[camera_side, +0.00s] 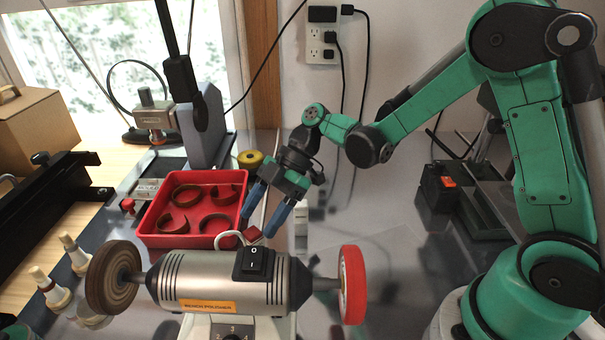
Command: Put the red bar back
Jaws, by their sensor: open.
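A small red block, which looks like the red bar (253,234), shows just behind the bench polisher (222,281), beside the red tray's right front corner. Its lower part is hidden by the polisher. My gripper (257,224) points down with its blue fingers apart. The fingertips are close to the red block, one at its upper left and one at its right. I cannot tell whether they touch it.
The red tray (155,239) holds several curved brown pieces. The polisher has a brown wheel (112,278) at left and a red-rimmed wheel (353,285) at right. A yellow spool (250,159) stands behind the gripper. The grey bench right of the gripper is mostly clear.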

